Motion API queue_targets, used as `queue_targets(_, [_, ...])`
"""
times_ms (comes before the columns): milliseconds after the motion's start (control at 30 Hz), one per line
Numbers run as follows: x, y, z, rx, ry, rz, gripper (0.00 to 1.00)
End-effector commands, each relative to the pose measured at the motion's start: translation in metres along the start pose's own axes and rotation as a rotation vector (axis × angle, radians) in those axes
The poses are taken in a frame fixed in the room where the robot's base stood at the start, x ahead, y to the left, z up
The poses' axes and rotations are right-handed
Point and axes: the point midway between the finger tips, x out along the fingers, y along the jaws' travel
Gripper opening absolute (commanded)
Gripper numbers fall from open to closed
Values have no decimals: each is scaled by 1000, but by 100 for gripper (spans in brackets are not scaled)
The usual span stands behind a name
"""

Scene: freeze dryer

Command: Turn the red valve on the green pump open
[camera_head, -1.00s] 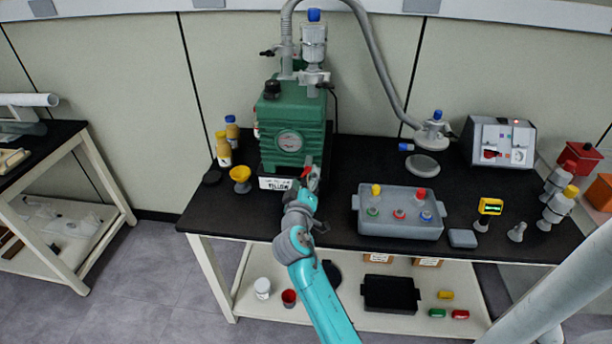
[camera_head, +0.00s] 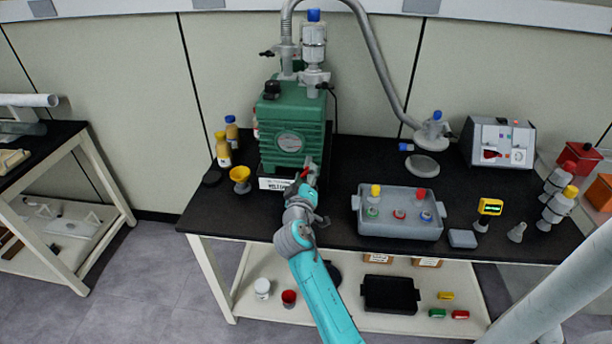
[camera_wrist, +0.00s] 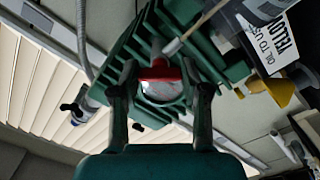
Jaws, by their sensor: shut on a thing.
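The green pump (camera_head: 292,125) stands at the back left of the black table, with a round gauge on its front. The red valve (camera_head: 304,174) is low on the pump's front, beside a white label. My gripper (camera_head: 310,177) is at the valve, in front of the pump. In the wrist view the red valve (camera_wrist: 160,71) sits between the two fingertips of my gripper (camera_wrist: 160,78), and they are shut on it. The green pump body (camera_wrist: 125,45) fills the view behind it. The valve's stem is partly hidden, and its exact angle is hard to tell.
A yellow funnel (camera_head: 240,175) and bottles (camera_head: 223,150) stand left of the pump. A grey tray (camera_head: 398,228) with coloured caps lies to the right. A grey hose (camera_head: 382,65) arches from the pump to a fitting (camera_head: 433,130) at the back right.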

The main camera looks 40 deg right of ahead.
Motion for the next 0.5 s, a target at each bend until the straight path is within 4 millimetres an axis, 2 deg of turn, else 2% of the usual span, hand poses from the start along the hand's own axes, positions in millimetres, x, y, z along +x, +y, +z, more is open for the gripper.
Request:
queue_targets(267, [0,0,0,-115,0,-1,11])
queue_targets(500, [0,0,0,-308,0,-1,11])
